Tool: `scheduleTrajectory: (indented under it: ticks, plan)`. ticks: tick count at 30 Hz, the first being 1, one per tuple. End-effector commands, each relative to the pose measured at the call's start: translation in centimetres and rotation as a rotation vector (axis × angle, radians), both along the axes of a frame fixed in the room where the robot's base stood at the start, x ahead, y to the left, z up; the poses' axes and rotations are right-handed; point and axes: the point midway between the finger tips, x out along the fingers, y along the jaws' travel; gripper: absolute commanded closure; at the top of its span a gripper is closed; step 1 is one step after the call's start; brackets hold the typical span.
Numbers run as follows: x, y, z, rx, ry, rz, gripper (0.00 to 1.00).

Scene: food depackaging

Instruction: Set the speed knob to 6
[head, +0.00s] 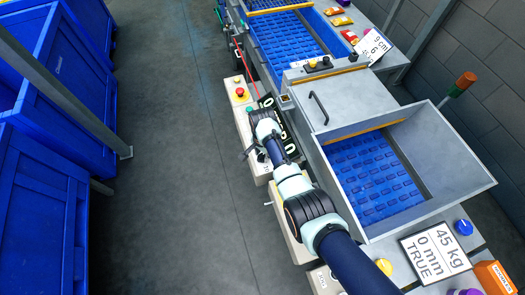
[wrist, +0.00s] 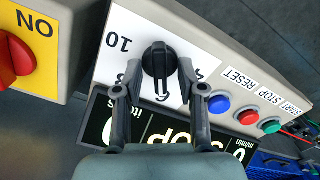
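The black speed knob (wrist: 160,60) sits on a white dial label (wrist: 130,45) in the wrist view, which appears upside down. The numbers 10, 8, 6 and 4 show around it, with the 6 just below the knob. The knob's long grip runs roughly up and down in the picture; which end is its pointer I cannot tell. My gripper (wrist: 153,82) is open, one finger on the lower left and one on the right of the knob; contact is not clear. In the head view my gripper (head: 252,150) is over the control boxes and the knob is hidden.
Blue, red and green buttons (wrist: 245,112) labelled RESET, STOP and START lie right of the knob. A red rotary switch (wrist: 12,58) on yellow stands at left. A black display (wrist: 102,125) reads STOP and 0 m/min. Blue crates (head: 60,80) stand across the clear floor.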

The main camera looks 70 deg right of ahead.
Motion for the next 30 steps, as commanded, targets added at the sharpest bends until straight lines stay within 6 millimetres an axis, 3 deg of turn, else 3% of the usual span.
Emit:
scheduleTrajectory:
  ticks: [5,15,21,30]
  plan:
    - [0.1,-0.1,2.8,-0.005,-0.004,0.0,0.6]
    - [0.1,-0.1,10.6,-0.003,-0.003,0.0,0.6]
    - [0.0,0.0,11.9,0.0,-0.001,0.0,0.6]
    - [0.0,0.0,11.9,0.0,-0.001,0.0,0.6]
